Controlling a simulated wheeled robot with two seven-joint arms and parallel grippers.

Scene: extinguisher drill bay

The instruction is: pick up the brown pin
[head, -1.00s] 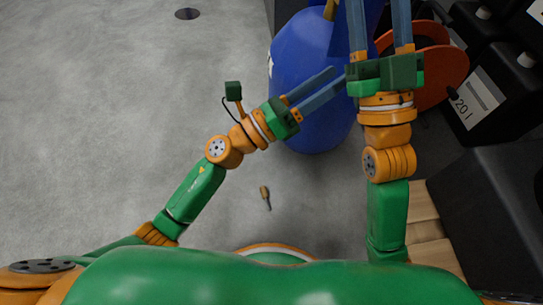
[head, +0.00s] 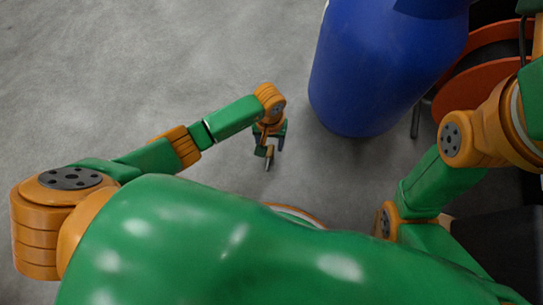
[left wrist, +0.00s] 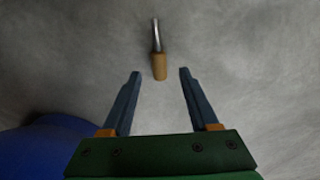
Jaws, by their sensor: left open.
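The brown pin (left wrist: 159,66) lies on the grey floor, with a brown handle and a thin metal shaft. In the left wrist view its handle sits between and slightly beyond the fingertips, with the shaft pointing away. My left gripper (left wrist: 159,73) is open and empty, one finger on each side of the handle's line. In the head view my left gripper (head: 270,147) points down over the floor, and the pin (head: 268,162) shows partly at its fingers. My right arm is at the right edge; its fingers are out of frame.
A large blue cylinder (head: 375,75) stands right of my left gripper, and its blue side also shows at the lower left of the left wrist view (left wrist: 45,150). A red-orange reel (head: 480,75) is behind it. Floor to the left is clear.

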